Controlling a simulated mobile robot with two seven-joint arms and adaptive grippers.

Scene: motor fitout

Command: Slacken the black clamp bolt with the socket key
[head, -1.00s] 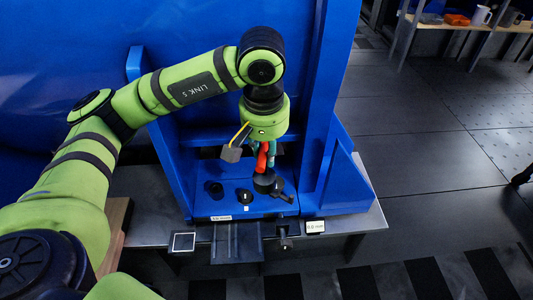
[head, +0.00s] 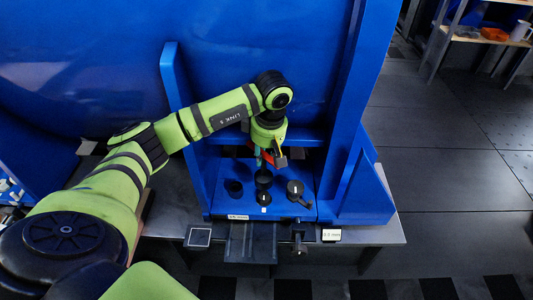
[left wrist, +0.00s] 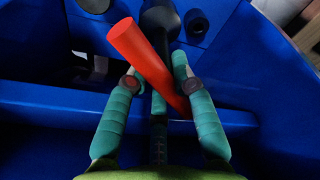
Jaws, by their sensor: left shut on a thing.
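My left gripper (head: 264,162) hangs over the blue fixture, fingers pointing down. In the left wrist view its teal fingers (left wrist: 157,85) are closed around the socket key, whose red handle (left wrist: 142,55) slants across between them. A black shaft and round black end (left wrist: 160,20) lie beyond the handle. In the head view the black end (head: 263,180) is low over the middle of the fixture. A black knob with a side lever (head: 295,188) stands just to its right. Which part is the clamp bolt, and whether the key touches it, I cannot tell. My right gripper is not in view.
A black cup-like part (head: 234,187) stands left on the blue fixture floor (head: 222,205). Blue walls rise behind and on both sides. A grey bench edge (head: 375,234) with small label plates runs in front. Shelves (head: 478,35) stand far right.

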